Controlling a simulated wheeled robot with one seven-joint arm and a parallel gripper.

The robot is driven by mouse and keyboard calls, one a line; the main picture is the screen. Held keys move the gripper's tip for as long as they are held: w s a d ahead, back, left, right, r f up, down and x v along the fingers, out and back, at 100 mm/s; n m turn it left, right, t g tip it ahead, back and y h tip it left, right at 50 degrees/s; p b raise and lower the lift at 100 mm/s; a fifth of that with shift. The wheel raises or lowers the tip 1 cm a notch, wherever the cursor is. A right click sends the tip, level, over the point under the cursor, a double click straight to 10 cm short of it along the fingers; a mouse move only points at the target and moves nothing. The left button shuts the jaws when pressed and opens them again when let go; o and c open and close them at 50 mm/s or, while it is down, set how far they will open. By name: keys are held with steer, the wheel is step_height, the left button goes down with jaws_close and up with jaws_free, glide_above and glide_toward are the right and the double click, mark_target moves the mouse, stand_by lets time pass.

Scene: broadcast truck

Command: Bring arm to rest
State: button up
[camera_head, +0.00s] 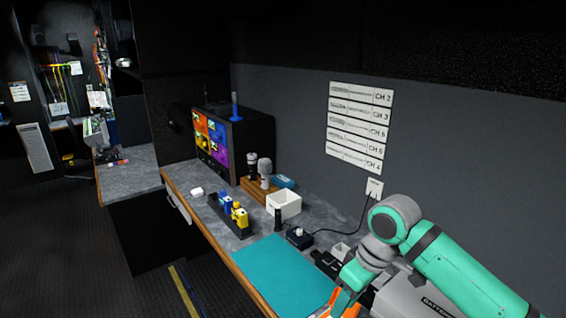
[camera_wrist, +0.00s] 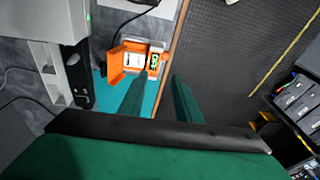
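My arm (camera_head: 440,262) is green and grey and reaches down over the right end of the counter in the head view. In the wrist view, my gripper (camera_wrist: 160,82) shows two green fingers with a gap between them and nothing held. An orange holder (camera_wrist: 129,57) with a white label and a small green display lies beyond the fingertips, near the counter edge. In the head view this orange holder (camera_head: 341,301) shows only partly beside my gripper, at the bottom edge. The fingertips are not clear in that view.
A teal mat (camera_head: 283,273) lies clear on the counter. Behind it stand a black charger (camera_head: 299,238), a white box (camera_head: 284,204) and a dark tray (camera_head: 228,219) with yellow and blue items. A grey battery unit (camera_head: 405,296) sits near my arm. Dark floor (camera_wrist: 235,50) lies beyond the counter edge.

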steer(key=w+a+m+t+y, duration=0.1)
steer(key=w+a+t+y, duration=0.25)
steer(key=a, duration=0.55)
steer(key=w+a+m+t+y, duration=0.2)
steer(key=a+t+y, duration=0.15)
steer(key=a, duration=0.65)
steer(key=w+a+m+t+y, duration=0.1)
steer(key=w+a+t+y, duration=0.25)
steer(key=a, duration=0.55)
steer(key=s+d+f+m+t+h, duration=0.3)
steer(key=s+f+m+h, duration=0.25)
steer(key=s+f, duration=0.45)
steer(key=s+d+f+m+t+h, duration=0.3)
steer(key=s+f+m+h, duration=0.25)
steer(key=s+f, duration=0.45)
steer(key=s+d+n+g+h, duration=0.1)
steer(key=s+d+n, duration=0.2)
steer(key=s, duration=0.9)
steer(key=s+d+n+g+h, duration=0.1)
steer(key=s+d+n, duration=0.2)
steer(key=s, duration=0.9)
steer(key=shift+s+d+f+n, duration=0.15)
steer(key=shift+d+f+n, duration=0.2)
steer(key=shift+d, duration=0.7)
